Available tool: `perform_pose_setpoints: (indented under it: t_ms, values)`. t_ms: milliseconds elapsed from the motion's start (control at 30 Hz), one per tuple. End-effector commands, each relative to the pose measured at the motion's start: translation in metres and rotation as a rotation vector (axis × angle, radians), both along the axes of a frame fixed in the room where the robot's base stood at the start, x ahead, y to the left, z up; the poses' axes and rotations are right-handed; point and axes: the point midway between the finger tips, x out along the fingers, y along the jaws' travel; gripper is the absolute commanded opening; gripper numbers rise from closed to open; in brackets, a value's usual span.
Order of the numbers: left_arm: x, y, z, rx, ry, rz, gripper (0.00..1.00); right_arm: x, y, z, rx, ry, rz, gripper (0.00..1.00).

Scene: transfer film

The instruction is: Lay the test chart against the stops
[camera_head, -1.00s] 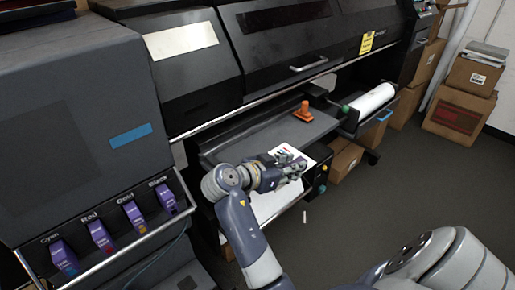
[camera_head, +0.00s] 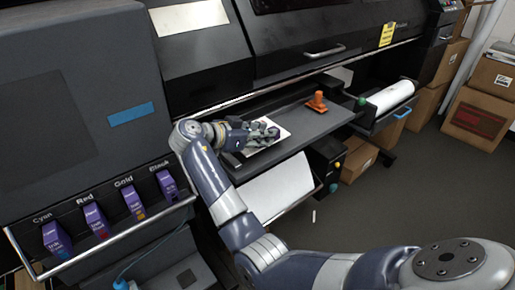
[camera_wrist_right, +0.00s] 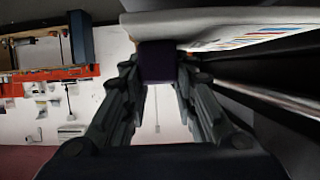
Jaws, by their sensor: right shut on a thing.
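The test chart (camera_head: 279,142) is a white sheet with coloured bands, at the left part of the dark flat table under the printer's front. In the head view my right gripper (camera_head: 268,134) covers much of it. In the right wrist view the chart's edge and coloured stripes (camera_wrist_right: 262,37) show at the top right. There my right gripper (camera_wrist_right: 157,72) is shut on a dark block at the chart's near edge, which seems part of the chart. I cannot make out the stops; the gripper and chart may hide them. My left gripper is not in view.
An orange tool (camera_head: 317,102) stands on the table (camera_head: 300,119) right of the chart, with bare surface between. A white paper roll (camera_head: 391,96) lies further right. The printer's hood (camera_head: 300,50) overhangs behind. Ink cartridges (camera_head: 94,217) sit in a rack at the left.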

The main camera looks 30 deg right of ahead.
Motion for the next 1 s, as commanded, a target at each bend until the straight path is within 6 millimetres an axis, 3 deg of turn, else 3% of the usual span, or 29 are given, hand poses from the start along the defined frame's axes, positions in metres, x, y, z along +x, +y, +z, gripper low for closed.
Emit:
perform_pose_setpoints:
  t_ms: [267,533,867,900,1000]
  values:
    - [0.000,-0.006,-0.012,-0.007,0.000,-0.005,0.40,0.016,0.004,-0.004,0.000,0.000,0.000,0.02]
    - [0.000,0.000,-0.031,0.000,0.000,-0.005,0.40,0.016,0.004,-0.038,0.000,0.001,-0.001,0.02]
    - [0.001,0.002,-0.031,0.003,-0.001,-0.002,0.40,0.016,0.004,-0.040,0.000,0.000,-0.001,0.02]
    - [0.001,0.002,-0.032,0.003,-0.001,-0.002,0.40,0.016,0.004,-0.040,0.001,0.000,-0.001,0.28]
    - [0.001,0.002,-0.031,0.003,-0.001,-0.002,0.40,0.016,0.004,-0.039,0.001,0.000,-0.001,0.46]
